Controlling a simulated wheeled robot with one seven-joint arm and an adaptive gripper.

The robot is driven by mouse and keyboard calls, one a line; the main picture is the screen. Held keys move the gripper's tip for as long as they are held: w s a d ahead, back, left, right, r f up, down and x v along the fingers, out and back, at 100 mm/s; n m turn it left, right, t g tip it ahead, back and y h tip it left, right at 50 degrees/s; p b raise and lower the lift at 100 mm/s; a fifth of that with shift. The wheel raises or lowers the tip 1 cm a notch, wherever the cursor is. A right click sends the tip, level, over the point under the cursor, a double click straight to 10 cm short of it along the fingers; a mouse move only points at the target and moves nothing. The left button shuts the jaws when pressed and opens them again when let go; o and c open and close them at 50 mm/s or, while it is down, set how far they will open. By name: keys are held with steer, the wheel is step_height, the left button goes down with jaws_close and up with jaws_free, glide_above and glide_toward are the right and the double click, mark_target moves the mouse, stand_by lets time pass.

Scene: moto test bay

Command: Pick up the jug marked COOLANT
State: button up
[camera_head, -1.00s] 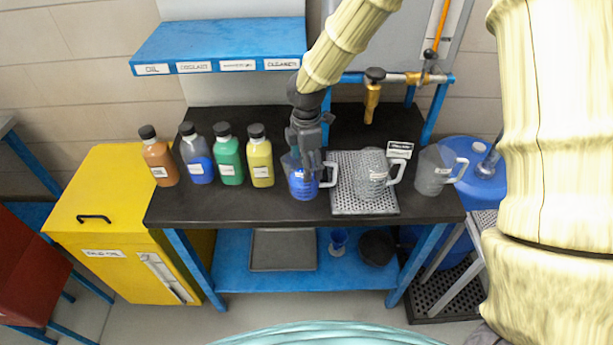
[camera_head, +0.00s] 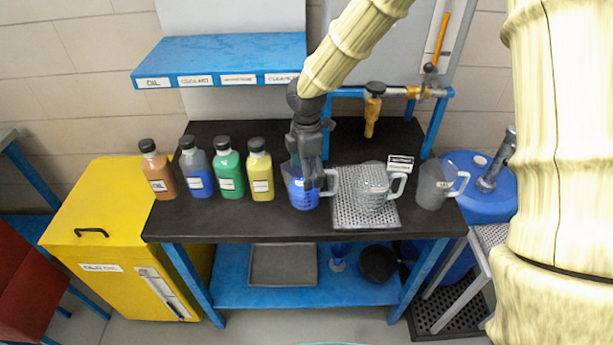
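A clear jug with blue contents (camera_head: 303,196) stands on the black bench top, left of the drip tray; I cannot read its label. Its handle points right. My gripper (camera_head: 315,178) points down at this jug and hides part of its rim and right side. I cannot tell whether the fingers are apart or touch the jug. A second clear jug (camera_head: 372,200) stands on the grey perforated drip tray (camera_head: 350,215). A third, greyish jug (camera_head: 434,190) stands at the bench's right end. Labels on the jugs are too small to read.
Orange (camera_head: 160,178), blue (camera_head: 198,178), green (camera_head: 229,180) and yellow (camera_head: 260,180) bottles stand in a row to the left. A blue shelf (camera_head: 225,55) overhangs the back. A brass tap (camera_head: 373,115) hangs above the tray. A yellow cabinet (camera_head: 120,240) stands at left.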

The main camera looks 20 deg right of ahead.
steer(key=s+a+r+b, duration=0.2)
steer(key=s+a+b, duration=0.2)
steer(key=s+a, duration=0.4)
steer(key=shift+s+r+b, duration=0.3)
steer(key=shift+s+r, duration=0.1)
steer(key=shift+s, duration=2.4)
